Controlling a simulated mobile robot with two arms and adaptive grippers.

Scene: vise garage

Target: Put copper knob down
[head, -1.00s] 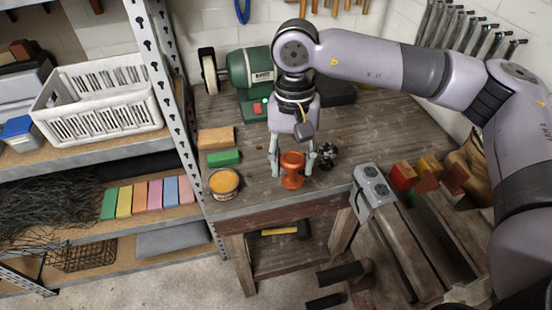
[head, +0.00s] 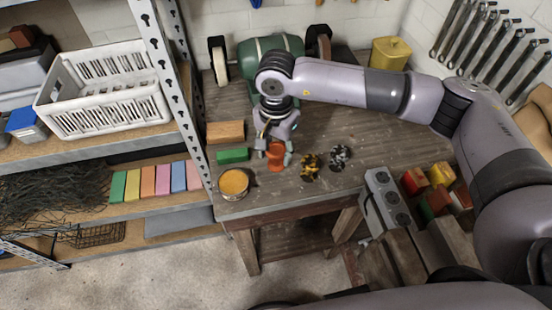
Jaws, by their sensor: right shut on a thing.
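The copper knob (head: 276,156) is an orange-copper turned piece. It is upright between the fingers of my right gripper (head: 275,152), near the front of the wooden workbench (head: 310,190). My right gripper points down and is shut on the knob. I cannot tell whether the knob's base touches the bench top. A black-and-gold piece (head: 310,166) and a black-and-silver piece (head: 340,156) stand just to its right. My left gripper is not in view.
An open tin (head: 235,183) stands front left, with a green block (head: 233,155) and a tan block (head: 226,131) behind it. A green bench grinder (head: 258,53) is at the back. A grey socket box (head: 388,203) is at right. Bench right of the pieces is clear.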

